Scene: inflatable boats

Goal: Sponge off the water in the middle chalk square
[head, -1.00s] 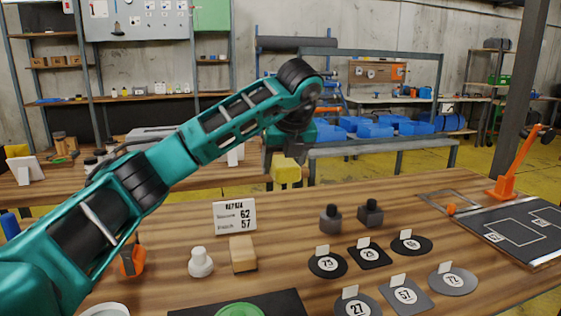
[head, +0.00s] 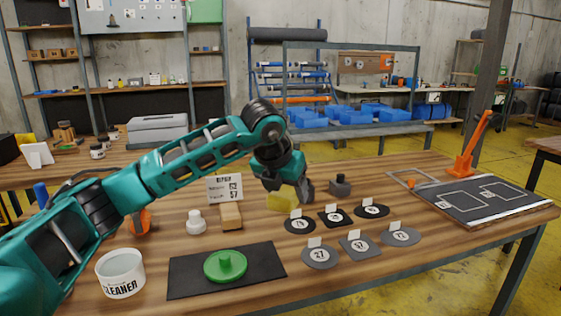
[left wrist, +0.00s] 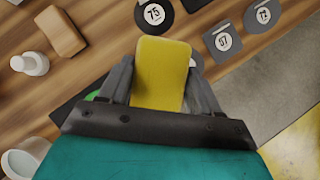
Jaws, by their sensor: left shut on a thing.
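My left gripper (head: 286,190) is shut on a yellow sponge (head: 280,202) and holds it over the table, behind the labelled discs. In the left wrist view the sponge (left wrist: 160,72) sits between the two fingers. A dark board with white chalk outlines (head: 462,212) lies at the table's right side, well apart from the gripper. Its squares are small here, and I cannot make out any water on them. My right gripper is not in view.
Several numbered discs and plates (head: 321,256) lie in front of the gripper. A dark weight (head: 340,186) stands right of it. An orange lever (head: 474,145) rises behind the board. A green knobbed disc (head: 225,266) and a cleaner tub (head: 121,273) are at front left.

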